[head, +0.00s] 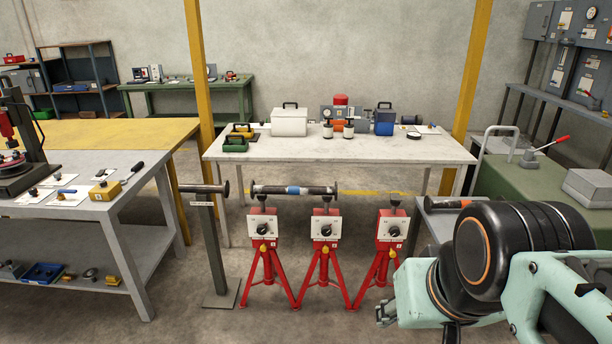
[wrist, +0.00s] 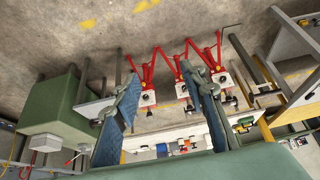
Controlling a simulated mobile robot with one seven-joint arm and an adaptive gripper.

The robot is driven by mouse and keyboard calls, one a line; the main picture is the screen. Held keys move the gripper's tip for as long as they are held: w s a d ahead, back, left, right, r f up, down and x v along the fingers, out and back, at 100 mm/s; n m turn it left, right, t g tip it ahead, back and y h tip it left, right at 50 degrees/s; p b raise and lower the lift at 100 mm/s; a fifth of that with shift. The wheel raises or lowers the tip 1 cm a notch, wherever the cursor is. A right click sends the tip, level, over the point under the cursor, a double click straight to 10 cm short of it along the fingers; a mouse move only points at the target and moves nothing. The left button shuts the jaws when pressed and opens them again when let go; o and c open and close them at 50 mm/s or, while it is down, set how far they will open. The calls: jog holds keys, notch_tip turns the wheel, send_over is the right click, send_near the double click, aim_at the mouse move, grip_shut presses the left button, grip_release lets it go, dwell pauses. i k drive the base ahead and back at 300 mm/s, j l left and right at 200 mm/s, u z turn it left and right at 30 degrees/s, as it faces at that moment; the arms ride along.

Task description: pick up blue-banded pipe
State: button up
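The blue-banded pipe (head: 293,190) is a dark pipe with a flange at each end and a blue band around its middle. In the head view it lies level across the tops of the left and middle red stands. My gripper (wrist: 157,75) is open in the wrist view, its two fingers wide apart with nothing held between them. The stands show beyond the fingers, upside down and some distance away. The right finger hides part of the stand area there, and I cannot make out the pipe clearly in that view. In the head view my arm fills the lower right.
The right red stand (head: 390,228) has no pipe on it. A grey post (head: 213,245) with a dark bar on top stands left of the stands. A white table (head: 350,150) with boxes is behind, a grey workbench (head: 80,200) left, a green bench (head: 540,180) right.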

aim_at(269, 190)
jog(key=i+j+z, duration=0.15)
jog(key=i+j, duration=0.25)
jog(key=i, duration=0.35)
jog(key=i+j+z, duration=0.15)
jog(key=i+j, duration=0.3)
jog(key=i, duration=0.3)
jog(key=i+j+z, duration=0.1)
jog(key=i+j, duration=0.45)
jog(key=i, duration=0.15)
